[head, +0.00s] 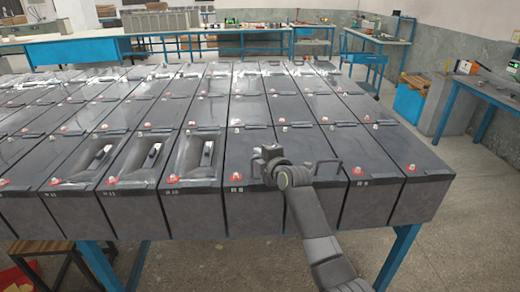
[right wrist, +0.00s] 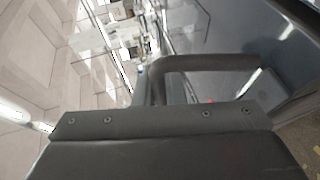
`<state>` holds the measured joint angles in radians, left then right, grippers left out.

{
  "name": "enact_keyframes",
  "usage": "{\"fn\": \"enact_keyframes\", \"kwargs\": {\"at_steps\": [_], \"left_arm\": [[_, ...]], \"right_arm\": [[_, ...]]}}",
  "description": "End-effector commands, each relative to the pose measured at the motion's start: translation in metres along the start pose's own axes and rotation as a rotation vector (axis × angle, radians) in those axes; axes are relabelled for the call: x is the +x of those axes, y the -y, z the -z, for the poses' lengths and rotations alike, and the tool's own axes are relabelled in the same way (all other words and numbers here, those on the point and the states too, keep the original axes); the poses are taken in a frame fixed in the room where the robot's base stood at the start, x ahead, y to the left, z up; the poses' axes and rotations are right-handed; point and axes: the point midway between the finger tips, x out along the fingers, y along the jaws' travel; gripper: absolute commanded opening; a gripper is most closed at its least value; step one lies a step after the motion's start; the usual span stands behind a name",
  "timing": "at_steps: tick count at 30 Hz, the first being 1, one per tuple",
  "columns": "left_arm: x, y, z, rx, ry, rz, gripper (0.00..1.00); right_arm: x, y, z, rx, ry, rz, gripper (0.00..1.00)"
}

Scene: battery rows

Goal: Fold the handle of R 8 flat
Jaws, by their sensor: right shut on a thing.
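R 8, by its handle, is taken as the grey battery (head: 248,205) in the front row; its small label is hard to read. My right gripper (head: 268,155) is over its top, shut on a dark handle whose grip is mostly hidden by the jaws. In the right wrist view the dark bent handle bar (right wrist: 205,63) rises just beyond the gripper body. How far it is tilted is hard to tell. My left gripper is not in view.
To the left, handles (head: 207,152) lie in recesses. Red terminals line the front edges. Several rows of batteries fill the blue-legged table, with open floor at the right.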

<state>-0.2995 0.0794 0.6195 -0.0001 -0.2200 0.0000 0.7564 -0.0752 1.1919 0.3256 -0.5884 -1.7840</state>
Motion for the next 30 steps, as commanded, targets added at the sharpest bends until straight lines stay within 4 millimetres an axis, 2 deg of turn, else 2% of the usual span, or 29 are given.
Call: {"fn": "enact_keyframes", "kwargs": {"at_steps": [6, 23, 24, 28, 30], "left_arm": [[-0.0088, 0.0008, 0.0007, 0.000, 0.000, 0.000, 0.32], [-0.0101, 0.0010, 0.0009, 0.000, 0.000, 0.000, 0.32], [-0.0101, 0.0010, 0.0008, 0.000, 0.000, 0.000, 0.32], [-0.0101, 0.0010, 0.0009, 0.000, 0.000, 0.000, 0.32], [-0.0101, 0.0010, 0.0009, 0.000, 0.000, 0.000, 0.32]], "right_arm": [[0.0044, 0.0008, -0.0022, 0.028, 0.000, 0.073, 0.00], [0.0062, 0.0034, -0.0025, 0.041, -0.001, 0.099, 0.00], [0.0062, 0.0033, -0.0025, 0.041, -0.001, 0.099, 0.15], [0.0062, 0.0032, -0.0024, 0.040, -0.001, 0.098, 0.32], [0.0062, 0.0030, -0.0024, 0.040, -0.001, 0.098, 0.32]]}}
